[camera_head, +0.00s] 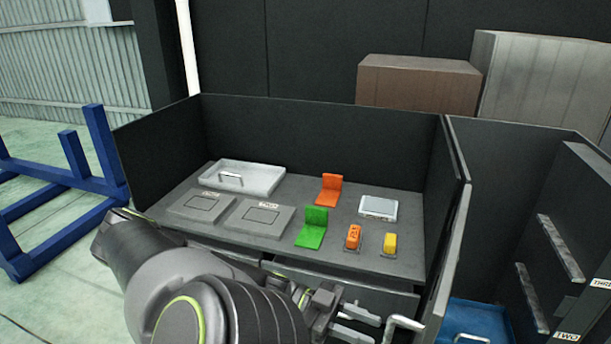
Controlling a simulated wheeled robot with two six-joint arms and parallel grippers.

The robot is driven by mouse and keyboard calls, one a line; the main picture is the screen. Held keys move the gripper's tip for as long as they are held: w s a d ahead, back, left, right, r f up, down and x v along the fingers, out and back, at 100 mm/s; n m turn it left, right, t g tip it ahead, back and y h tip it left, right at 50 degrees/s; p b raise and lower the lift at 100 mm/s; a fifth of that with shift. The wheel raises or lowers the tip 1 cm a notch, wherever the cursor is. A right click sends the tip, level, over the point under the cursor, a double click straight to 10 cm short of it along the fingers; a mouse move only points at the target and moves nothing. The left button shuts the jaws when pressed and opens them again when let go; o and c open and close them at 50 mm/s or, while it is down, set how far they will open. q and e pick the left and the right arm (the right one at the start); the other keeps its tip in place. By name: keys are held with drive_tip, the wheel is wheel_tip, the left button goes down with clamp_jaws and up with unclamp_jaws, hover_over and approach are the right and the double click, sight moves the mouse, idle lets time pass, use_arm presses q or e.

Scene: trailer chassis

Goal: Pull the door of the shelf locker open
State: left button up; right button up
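The dark grey locker (160,205) has an open-topped shelf with upright walls, and drawer-like or door-like fronts (345,273) below it. A light grey bent handle (400,325) stands at the lower right of these fronts; which panel it belongs to is hard to tell. My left gripper (374,330) is at the bottom centre, just left of this handle, with its two fingers apart and pointing right. Nothing shows between the fingers; whether they touch the handle is unclear. My own arm hides much of the lower front. My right gripper is not in view.
On the shelf lie a grey tray (262,179), flat grey plates, orange (330,188) and green (313,228) brackets, and small parts. A labelled side compartment (569,230) with a blue bin (490,318) stands right. A blue frame (55,228) is left.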

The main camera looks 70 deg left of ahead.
use_arm(q)
drive_tip(key=v, duration=1.2)
drive_tip(key=shift+s+a+p, duration=0.2)
drive_tip(key=shift+p, duration=0.15)
